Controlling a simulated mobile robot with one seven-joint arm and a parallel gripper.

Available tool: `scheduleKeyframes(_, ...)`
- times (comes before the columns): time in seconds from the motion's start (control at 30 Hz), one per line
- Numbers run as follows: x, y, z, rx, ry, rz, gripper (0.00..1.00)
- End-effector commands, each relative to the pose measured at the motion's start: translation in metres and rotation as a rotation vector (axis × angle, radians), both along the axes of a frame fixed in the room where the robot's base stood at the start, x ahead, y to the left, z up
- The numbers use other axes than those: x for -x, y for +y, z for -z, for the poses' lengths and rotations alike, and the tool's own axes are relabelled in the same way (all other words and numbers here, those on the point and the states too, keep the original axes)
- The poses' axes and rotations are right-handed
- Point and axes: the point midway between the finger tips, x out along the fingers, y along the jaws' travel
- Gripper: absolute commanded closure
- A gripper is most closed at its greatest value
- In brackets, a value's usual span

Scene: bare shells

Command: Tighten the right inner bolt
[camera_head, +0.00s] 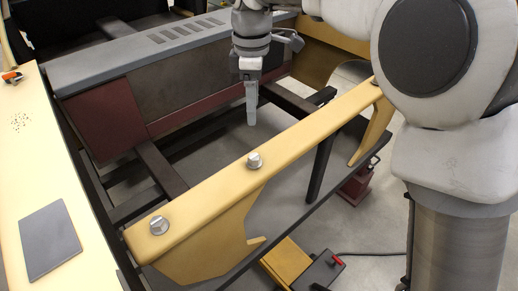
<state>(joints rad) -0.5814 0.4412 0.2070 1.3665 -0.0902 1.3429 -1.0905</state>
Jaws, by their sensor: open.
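A yellow beam (205,190) runs diagonally from lower left to upper right. One silver hex-headed bolt (160,225) stands near its left end and a second bolt (254,160) near its middle. A third bolt (374,81) shows at the beam's far right, partly covered by my arm. The view does not settle which is the right inner bolt. My gripper (251,118) points down, open and with nothing seen in it, above and behind the middle bolt. It appears apart from the beam. The fingers overlap in this view, so the gap between them is hidden.
A grey-topped housing (130,62) with slots and dark red panels stands behind the beam. A pale yellow panel (20,150) with a grey plate (48,240) lies at left. A yellow and black device (305,265) with a red lever sits low at front. Dark cross-members lie below.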

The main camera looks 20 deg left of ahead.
Motion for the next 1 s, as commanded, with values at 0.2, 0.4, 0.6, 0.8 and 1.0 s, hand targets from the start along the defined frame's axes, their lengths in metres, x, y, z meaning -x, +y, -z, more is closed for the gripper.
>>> scheduleKeyframes(0.2, 0.001, -0.001, 0.048, 0.003, 0.004, 0.002, 0.28)
scheduleKeyframes(0.4, 0.001, -0.001, 0.092, 0.003, 0.004, 0.002, 0.28)
scheduleKeyframes(0.6, 0.001, -0.001, 0.13, 0.002, 0.004, 0.003, 0.28)
scheduleKeyframes(0.8, 0.001, -0.001, 0.15, 0.001, 0.002, 0.002, 0.28)
scheduleKeyframes(1.0, 0.0, 0.0, 0.154, -0.001, 0.0, 0.002, 0.28)
